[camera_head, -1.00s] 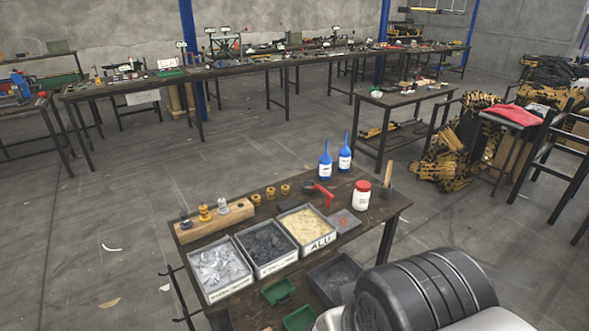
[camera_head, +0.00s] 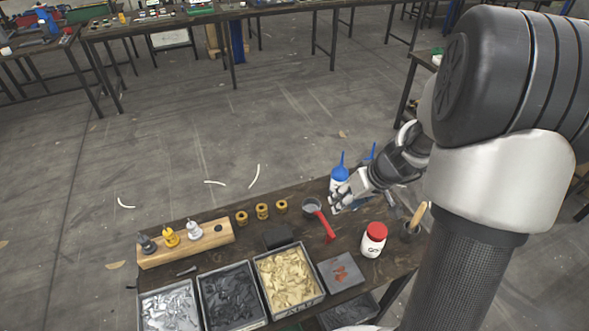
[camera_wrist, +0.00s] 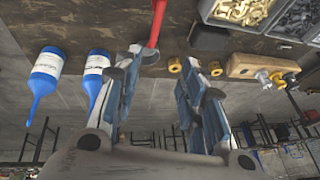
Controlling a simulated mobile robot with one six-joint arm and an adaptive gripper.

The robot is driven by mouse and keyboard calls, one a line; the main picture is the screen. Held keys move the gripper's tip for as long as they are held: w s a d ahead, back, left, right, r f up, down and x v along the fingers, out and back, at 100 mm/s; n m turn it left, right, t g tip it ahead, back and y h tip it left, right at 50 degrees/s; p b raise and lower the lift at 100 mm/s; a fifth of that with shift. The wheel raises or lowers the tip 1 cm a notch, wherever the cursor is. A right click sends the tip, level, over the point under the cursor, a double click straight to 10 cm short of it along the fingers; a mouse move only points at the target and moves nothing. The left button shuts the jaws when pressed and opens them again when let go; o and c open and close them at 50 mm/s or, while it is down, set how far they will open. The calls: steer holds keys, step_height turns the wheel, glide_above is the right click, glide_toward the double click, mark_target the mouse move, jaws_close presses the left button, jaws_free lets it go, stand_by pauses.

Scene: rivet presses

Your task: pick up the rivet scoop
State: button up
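The rivet scoop (camera_head: 325,225) has a red handle and a small grey cup. It lies on the dark workbench (camera_head: 345,243), cup toward the far edge, handle toward the near side. In the wrist view its red handle (camera_wrist: 157,22) shows at the top centre, with its cup end partly hidden by a finger. My gripper (camera_head: 338,202) is just right of the scoop, near the blue-topped bottles. In the wrist view my gripper (camera_wrist: 164,62) has its two fingers spread apart, with nothing between them. I cannot tell its exact height above the bench.
Two blue-topped bottles (camera_wrist: 47,70) stand close to my gripper. A red-lidded jar (camera_head: 374,240), a tray of brass rivets (camera_head: 265,278), brass rings (camera_head: 262,211) and a wooden block (camera_head: 160,255) share the bench. Open floor lies beyond it.

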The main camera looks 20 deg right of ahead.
steer(key=b, duration=0.4)
glide_toward(323, 218)
steer(key=x, duration=0.4)
steer(key=shift+s+f, duration=0.25)
steer(key=shift+f, duration=0.3)
steer(key=shift+w+b+x, duration=0.15)
steer(key=shift+b+x, duration=0.15)
steer(key=shift+x, duration=1.25)
steer(key=shift+w+b+x, duration=0.15)
steer(key=shift+b+x, duration=0.1)
steer(key=shift+x, duration=1.25)
steer(key=shift+r, duration=0.1)
steer(key=shift+c, duration=0.5)
jaws_close()
